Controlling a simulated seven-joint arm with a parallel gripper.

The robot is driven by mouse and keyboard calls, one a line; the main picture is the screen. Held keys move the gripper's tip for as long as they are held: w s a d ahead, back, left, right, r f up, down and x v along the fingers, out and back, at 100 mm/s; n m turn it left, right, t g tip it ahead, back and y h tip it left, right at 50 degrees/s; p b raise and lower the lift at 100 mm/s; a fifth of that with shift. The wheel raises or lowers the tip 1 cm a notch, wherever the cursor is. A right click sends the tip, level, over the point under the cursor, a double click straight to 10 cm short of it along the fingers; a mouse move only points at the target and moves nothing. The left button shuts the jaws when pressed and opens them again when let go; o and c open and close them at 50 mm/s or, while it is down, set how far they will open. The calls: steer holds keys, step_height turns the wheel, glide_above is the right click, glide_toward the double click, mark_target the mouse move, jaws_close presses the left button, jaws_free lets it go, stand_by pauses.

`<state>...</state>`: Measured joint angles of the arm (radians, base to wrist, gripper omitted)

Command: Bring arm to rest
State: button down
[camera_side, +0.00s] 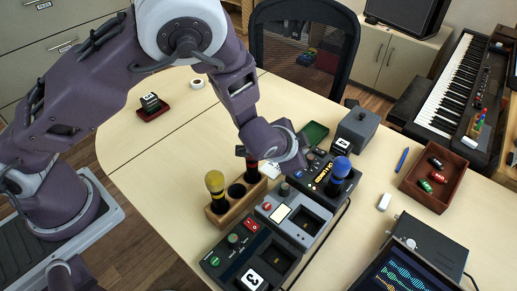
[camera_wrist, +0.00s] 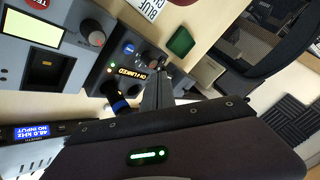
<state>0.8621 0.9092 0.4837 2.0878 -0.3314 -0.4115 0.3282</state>
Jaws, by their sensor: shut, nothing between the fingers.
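My gripper (camera_wrist: 158,80) shows in the wrist view with its fingers together and nothing between them. In the side view my arm reaches from the left over the table, and its purple wrist end hangs above the back of the row of grey devices. The fingers themselves are mostly hidden there. A wooden holder (camera_side: 219,218) stands just left of the devices, with a yellow-topped item (camera_side: 215,182) upright in it and a dark red-banded item (camera_side: 251,170) in its far slot, close below my wrist.
A blue-topped item (camera_side: 341,168) stands upright on the far device. A screen (camera_side: 398,273) is at front right. The table's left part is mostly clear.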

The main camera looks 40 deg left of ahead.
steer(key=s+a+r+n+g+h, duration=0.1)
steer(key=s+a+r+n, duration=0.3)
steer(key=r, duration=0.6)
steer(key=s+a+r+n+g+h, duration=0.15)
steer(key=s+a+r, duration=0.25)
steer(key=s+r, duration=0.45)
steer(key=s+a+r+n, duration=0.1)
steer(key=s+a+r, duration=0.2)
steer(key=s, duration=0.6)
steer(key=s+a+r+n+y, duration=0.1)
steer(key=s+a+r, duration=0.2)
steer(key=s, duration=0.6)
steer(key=shift+s+a+r+g, duration=0.25)
steer(key=shift+s+a+g, duration=0.1)
steer(key=shift+a, duration=0.25)
steer(key=shift+y, duration=0.25)
